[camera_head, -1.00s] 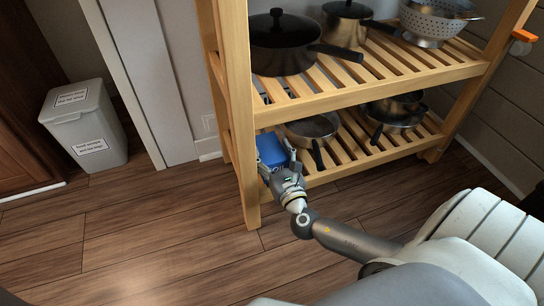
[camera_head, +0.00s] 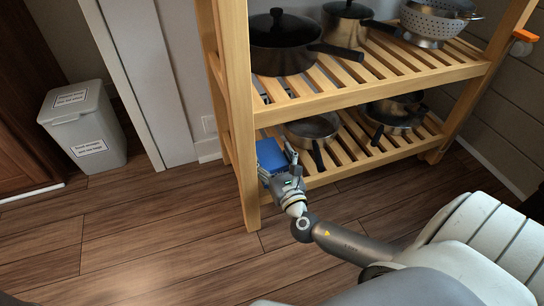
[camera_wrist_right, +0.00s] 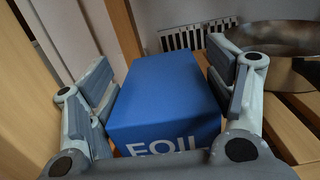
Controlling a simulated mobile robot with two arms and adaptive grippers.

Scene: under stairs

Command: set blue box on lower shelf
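The blue box (camera_head: 271,156) is at the left end of the lower shelf (camera_head: 350,150), beside the front left post. My right gripper (camera_head: 278,166) reaches in from the front, with one finger on each side of the box. In the right wrist view, the box (camera_wrist_right: 165,90) shows its plain top and a front face with the letters FOIL. My left gripper is not in view.
A pan (camera_head: 313,128) stands just right of the box, and more pans (camera_head: 395,112) stand farther right. The upper shelf (camera_head: 365,75) holds pots (camera_head: 283,45) and a white colander (camera_head: 432,22). A grey bin (camera_head: 85,125) stands on the left. The floor in front is clear.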

